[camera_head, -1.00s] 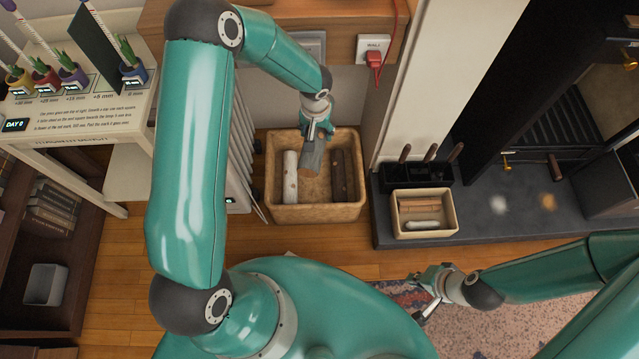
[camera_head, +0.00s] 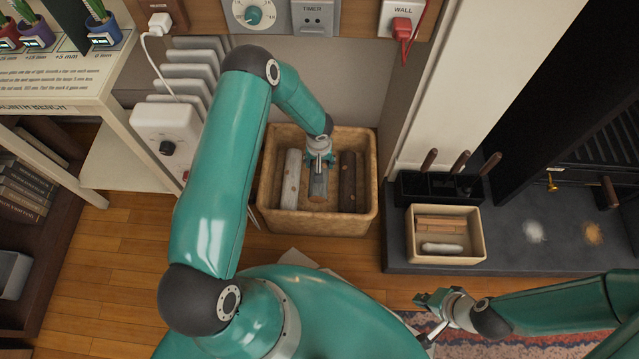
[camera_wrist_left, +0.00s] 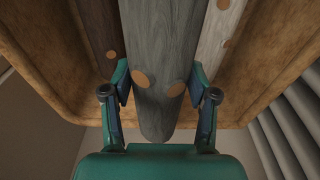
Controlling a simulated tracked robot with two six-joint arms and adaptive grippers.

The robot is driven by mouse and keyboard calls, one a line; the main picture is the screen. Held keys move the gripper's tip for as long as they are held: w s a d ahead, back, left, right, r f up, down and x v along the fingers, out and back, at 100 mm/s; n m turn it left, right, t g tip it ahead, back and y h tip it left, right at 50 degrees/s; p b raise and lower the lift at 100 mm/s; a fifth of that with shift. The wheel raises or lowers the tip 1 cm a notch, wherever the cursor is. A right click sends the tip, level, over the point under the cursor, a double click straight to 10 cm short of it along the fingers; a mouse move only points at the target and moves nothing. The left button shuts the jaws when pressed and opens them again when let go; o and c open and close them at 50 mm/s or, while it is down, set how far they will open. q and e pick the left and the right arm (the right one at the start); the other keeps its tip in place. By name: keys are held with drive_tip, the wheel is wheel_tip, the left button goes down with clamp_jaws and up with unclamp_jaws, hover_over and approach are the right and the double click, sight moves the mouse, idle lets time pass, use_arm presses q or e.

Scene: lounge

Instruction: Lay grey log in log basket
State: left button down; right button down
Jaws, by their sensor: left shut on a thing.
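The grey log (camera_head: 318,188) is inside the tan log basket (camera_head: 318,225), lengthwise between a pale log (camera_head: 291,180) and a dark log (camera_head: 347,183). My left gripper (camera_head: 318,168) reaches down into the basket, shut on the grey log. In the left wrist view the grey log (camera_wrist_left: 158,40) lies between the two fingers of my left gripper (camera_wrist_left: 158,88). I cannot tell whether the log touches the basket floor. My right gripper (camera_head: 430,300) is empty-looking and low at the right, away from the basket; its finger opening is unclear.
A small box (camera_head: 472,255) with sticks stands on the dark hearth (camera_head: 515,262), right of the basket. A black holder (camera_head: 440,188) with brown-handled tools is behind it. A white heater (camera_head: 168,135) stands left of the basket. Wooden floor is open at the lower left.

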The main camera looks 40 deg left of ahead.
use_arm(q)
wheel_tip(320, 180, down, 9)
drive_tip(key=shift+r+b, duration=0.2)
drive_tip(key=shift+b, duration=0.95)
drive_tip(key=shift+f+b, duration=0.7)
drive_tip(key=shift+f, duration=1.3)
drive_tip(key=shift+f, duration=0.1)
drive_tip(key=shift+c, duration=1.5)
unclamp_jaws()
